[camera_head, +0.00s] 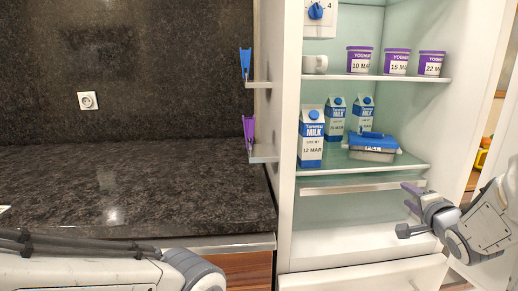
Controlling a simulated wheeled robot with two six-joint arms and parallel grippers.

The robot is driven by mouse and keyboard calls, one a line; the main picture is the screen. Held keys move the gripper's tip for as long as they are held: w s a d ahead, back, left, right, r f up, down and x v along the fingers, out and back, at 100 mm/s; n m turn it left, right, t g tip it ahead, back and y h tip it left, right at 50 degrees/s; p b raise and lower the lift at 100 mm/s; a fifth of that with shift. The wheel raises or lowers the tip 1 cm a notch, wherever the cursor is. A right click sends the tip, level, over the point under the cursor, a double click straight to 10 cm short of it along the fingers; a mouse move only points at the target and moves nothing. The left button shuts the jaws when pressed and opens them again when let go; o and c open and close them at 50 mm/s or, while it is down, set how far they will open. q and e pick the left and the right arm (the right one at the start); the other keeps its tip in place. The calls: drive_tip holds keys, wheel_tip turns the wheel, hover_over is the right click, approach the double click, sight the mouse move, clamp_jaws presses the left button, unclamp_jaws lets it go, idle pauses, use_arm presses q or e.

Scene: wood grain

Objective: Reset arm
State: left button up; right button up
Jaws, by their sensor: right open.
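My right gripper (408,208) is at the right, in front of the open fridge and below its lower shelf. Its fingers are apart and empty, and it touches nothing that I can see. My left arm (90,272) lies along the bottom left edge of the view. Its gripper is not visible.
The fridge's lower shelf (410,166) holds milk cartons (311,138) and a blue-lidded container (372,147). The upper shelf (430,79) holds purple yoghurt tubs (396,62) and a white mug (315,64).

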drive_tip(key=s+a+f+n+g+y, duration=0.1)
drive_tip(key=s+a+f+n+g, duration=0.25)
drive_tip(key=a, duration=0.55)
drive_tip(key=s+a+f+n+g+y, duration=0.1)
drive_tip(key=s+a+f+n+g, duration=0.15)
drive_tip(key=a+n, duration=0.45)
drive_tip(key=s+a+f+n+g+y, duration=0.1)
drive_tip(key=s+a+f+n+g, duration=0.15)
drive_tip(key=a, duration=0.75)
drive_tip(key=s+a+f+n+g, duration=0.25)
drive_tip(key=s+a+n, duration=0.25)
drive_tip(key=s, duration=0.6)
drive_tip(key=s+a+f+n+g, duration=0.1)
drive_tip(key=s+a+n+g, duration=0.35)
drive_tip(key=s, duration=0.75)
wheel_tip(320, 180, up, 20)
drive_tip(key=p, duration=2)
drive_tip(key=shift+d+r+n, duration=0.25)
drive_tip(key=shift+d+n, duration=0.05)
drive_tip(key=shift+n, duration=0.15)
